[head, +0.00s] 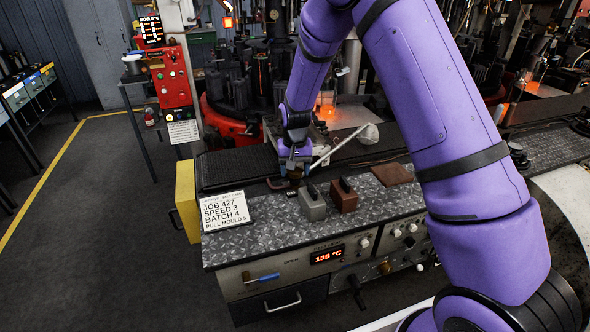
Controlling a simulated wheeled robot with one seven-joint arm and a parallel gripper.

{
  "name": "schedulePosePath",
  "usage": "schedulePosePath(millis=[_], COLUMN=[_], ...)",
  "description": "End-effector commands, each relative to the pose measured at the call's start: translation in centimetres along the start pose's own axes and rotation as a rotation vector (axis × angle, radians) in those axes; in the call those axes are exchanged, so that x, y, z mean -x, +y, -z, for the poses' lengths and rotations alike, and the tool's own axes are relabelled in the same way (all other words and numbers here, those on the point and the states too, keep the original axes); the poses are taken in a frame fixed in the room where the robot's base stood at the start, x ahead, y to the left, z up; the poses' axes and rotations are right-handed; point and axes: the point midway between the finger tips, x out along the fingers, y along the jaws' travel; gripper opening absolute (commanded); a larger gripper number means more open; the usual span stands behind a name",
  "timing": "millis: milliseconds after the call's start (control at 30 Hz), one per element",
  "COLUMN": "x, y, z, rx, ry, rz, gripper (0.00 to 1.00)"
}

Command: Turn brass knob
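A small brass-coloured knob (384,268) shows low on the front panel (345,256) of the metal-topped bench, right of the black lever. My gripper (290,178) points down over the bench's back left part, well up and to the left of this knob and apart from it. Its fingers are small and dark here, and I cannot tell whether they are open or hold anything. A small brownish thing (277,184) lies at or beside the fingertips. My purple arm crosses the right half of the picture.
A grey block (312,206) and a brown block (344,197), both with dark handles, stand on the bench. The panel has a 135 °C display (327,256), a blue-handled lever (262,278), pale knobs (364,242) and a black lever (356,290). Floor at left is clear.

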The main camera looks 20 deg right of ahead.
Motion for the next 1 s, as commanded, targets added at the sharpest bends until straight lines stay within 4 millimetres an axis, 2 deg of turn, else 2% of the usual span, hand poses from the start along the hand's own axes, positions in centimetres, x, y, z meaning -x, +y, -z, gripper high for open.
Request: schedulePosePath(millis=[300, 433, 800, 1000], x=[0.0, 0.8, 7.4, 9.9], y=[0.0, 0.0, 0.0, 0.0], z=[-0.1, 0.0, 0.0, 0.0], rx=[0.001, 0.001, 0.001, 0.0], ry=[-0.002, -0.002, 0.002, 0.001], rz=[-0.001, -0.001, 0.0, 0.0], gripper=[0.69, 0.69, 0.69, 0.69])
